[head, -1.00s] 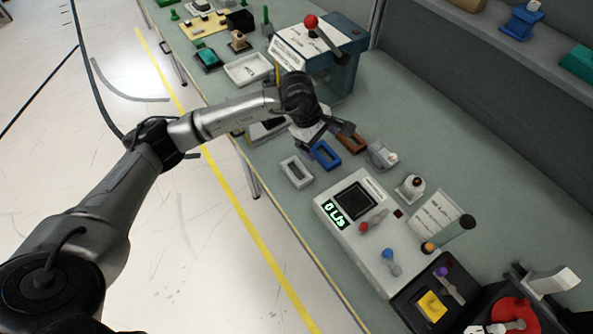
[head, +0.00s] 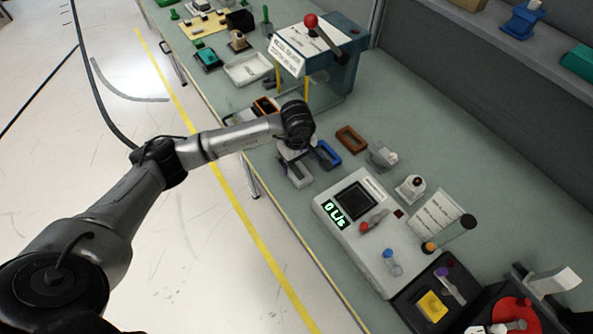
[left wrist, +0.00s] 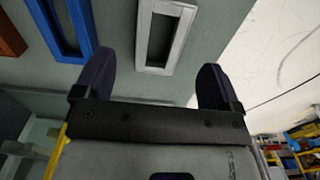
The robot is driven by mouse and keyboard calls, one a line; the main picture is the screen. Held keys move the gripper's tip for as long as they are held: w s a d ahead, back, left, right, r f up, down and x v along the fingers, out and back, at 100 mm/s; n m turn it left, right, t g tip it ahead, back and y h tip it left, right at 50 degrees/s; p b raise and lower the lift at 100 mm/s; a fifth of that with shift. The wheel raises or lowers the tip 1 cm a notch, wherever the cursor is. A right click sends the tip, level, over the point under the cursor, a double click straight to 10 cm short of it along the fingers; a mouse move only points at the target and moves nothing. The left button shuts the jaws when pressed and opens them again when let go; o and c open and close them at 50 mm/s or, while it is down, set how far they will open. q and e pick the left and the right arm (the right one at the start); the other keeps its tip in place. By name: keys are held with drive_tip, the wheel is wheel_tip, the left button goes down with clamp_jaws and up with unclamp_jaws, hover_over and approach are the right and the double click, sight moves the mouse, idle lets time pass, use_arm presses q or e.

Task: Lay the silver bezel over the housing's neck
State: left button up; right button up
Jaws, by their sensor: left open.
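The silver bezel (head: 301,182), a pale rectangular frame, lies flat on the bench. It also shows in the left wrist view (left wrist: 177,40), beyond and between my fingertips. My left gripper (head: 294,160) hangs over its far part and hides that part in the head view. In the left wrist view my left gripper (left wrist: 153,72) is open, with dark fingers wide apart and nothing visibly held. I cannot clearly pick out the housing's neck; a dark, orange-rimmed item (head: 265,106) sits near the press, partly hidden by my arm. My right gripper is out of view.
A blue bezel (head: 328,154) lies close beside the silver one, and a brown bezel (head: 351,139) beyond it. A teal press (head: 335,60) with a red-knobbed lever stands behind. A control box (head: 365,220) with a display stands in front.

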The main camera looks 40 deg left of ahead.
sight(297, 174)
use_arm(q)
drive_tip(key=shift+a+f, duration=0.15)
drive_tip(key=shift+f, duration=2.6)
drive_tip(key=shift+f+b, duration=0.25)
drive_tip(key=shift+b, duration=0.1)
drive_tip(key=c, duration=1)
